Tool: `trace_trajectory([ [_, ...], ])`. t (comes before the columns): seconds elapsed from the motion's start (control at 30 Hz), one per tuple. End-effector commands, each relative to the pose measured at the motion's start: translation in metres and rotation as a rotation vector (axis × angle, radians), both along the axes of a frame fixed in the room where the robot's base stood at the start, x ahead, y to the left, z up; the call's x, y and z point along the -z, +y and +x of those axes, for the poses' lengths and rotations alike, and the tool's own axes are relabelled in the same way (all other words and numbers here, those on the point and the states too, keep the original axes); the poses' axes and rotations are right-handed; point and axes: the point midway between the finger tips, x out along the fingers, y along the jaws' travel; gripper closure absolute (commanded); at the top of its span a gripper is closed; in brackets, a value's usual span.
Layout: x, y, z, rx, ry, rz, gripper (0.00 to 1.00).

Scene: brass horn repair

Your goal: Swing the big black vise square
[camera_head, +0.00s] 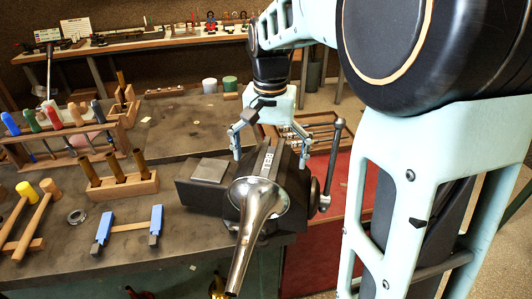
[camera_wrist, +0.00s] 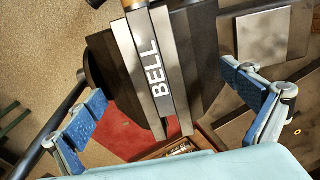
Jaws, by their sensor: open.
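The big black vise (camera_head: 205,190) sits at the right corner of the grey workbench, and it looks turned at an angle to the bench edge. In the wrist view its dark body and jaws (camera_wrist: 205,60) fill the middle, with a plate lettered BELL (camera_wrist: 152,68). A metal horn bell (camera_head: 250,215) hangs at the vise's front; whether it is clamped cannot be told. The vise's handle bar (camera_head: 333,160) stands on the right. My gripper (camera_head: 270,158) is open, its two blue-padded fingers pointing down, one on each side of the vise's jaws (camera_wrist: 165,105). Contact cannot be made out.
A wooden rack of brown-handled tools (camera_head: 120,182) and a blue-ended clamp (camera_head: 128,228) lie left of the vise. Mallets (camera_head: 35,215) and a screwdriver rack (camera_head: 65,135) stand farther left. A red panel (camera_head: 335,185) and wooden tray lie beyond the right edge.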

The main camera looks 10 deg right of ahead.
Motion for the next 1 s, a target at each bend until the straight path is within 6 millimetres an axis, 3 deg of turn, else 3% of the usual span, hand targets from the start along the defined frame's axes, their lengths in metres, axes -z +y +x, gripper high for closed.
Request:
trace_trajectory([
  [0.1, -0.0001, 0.0, 0.0, 0.0, 0.0, 0.0, 0.03],
  [0.73, 0.0009, 0.0, -0.0007, 0.0, 0.003, 0.0, 0.72],
  [1.0, 0.0011, -0.0016, 0.002, -0.095, 0.008, 0.0, 0.74],
])
